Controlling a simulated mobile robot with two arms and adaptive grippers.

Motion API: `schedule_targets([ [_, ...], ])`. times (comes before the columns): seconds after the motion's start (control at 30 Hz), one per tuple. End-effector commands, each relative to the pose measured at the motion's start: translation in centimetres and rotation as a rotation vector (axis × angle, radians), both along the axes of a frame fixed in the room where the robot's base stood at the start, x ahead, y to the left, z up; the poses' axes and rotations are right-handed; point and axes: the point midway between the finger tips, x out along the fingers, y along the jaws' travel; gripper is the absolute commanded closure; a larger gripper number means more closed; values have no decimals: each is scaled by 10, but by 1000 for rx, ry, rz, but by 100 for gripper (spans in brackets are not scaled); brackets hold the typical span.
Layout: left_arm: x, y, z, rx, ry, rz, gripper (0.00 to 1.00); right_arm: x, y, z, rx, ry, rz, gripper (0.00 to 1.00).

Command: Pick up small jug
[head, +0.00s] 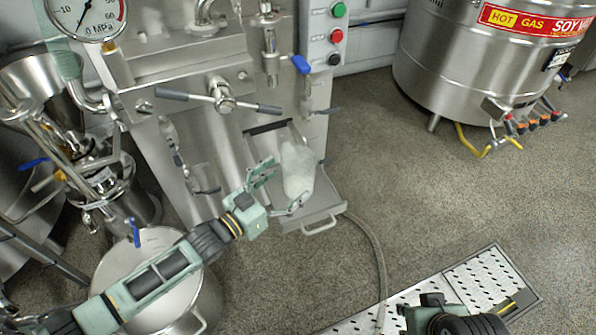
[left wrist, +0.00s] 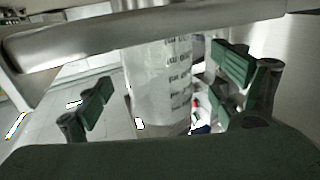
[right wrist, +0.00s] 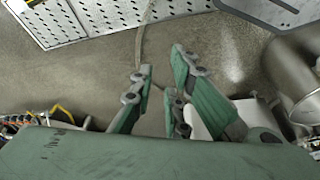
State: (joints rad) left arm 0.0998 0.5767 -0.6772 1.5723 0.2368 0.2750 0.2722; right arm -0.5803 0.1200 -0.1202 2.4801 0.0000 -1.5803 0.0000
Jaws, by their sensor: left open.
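The small jug (head: 298,172) is translucent with a whitish lower part. It stands on a metal tray (head: 325,208) at the front of the steel machine. My left gripper (head: 279,190) is open, with its fingers on either side of the jug's near left side. In the left wrist view the jug (left wrist: 158,90), with printed markings, stands between the spread fingers; contact cannot be told. My right gripper (right wrist: 160,95) is open and empty above the floor in the right wrist view. In the head view only part of my right arm shows at the bottom.
The machine's lever handle (head: 222,98) and a blue-handled valve (head: 301,65) are above the tray. A large steel pot (head: 150,250) stands beneath my left forearm. A hose (head: 375,250) runs across the floor. A steel tank (head: 470,75) stands at the upper right.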

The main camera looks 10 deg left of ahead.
Motion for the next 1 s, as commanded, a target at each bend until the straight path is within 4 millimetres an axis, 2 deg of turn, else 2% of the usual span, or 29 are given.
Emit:
schedule_targets([
  [0.07,9,-8,0,-3,-4,-1,13,0,0,-5,0,0,0,85],
  [0.17,22,-20,1,-2,-5,0,13,15,4,-5,13,-63,5,85],
  [0.33,34,-28,1,0,-1,0,13,38,11,3,32,-159,12,85],
  [0.67,36,-31,2,0,0,0,14,44,13,6,37,-185,15,85],
  [1.0,36,-31,2,0,0,0,44,44,12,6,37,-185,15,85],
])
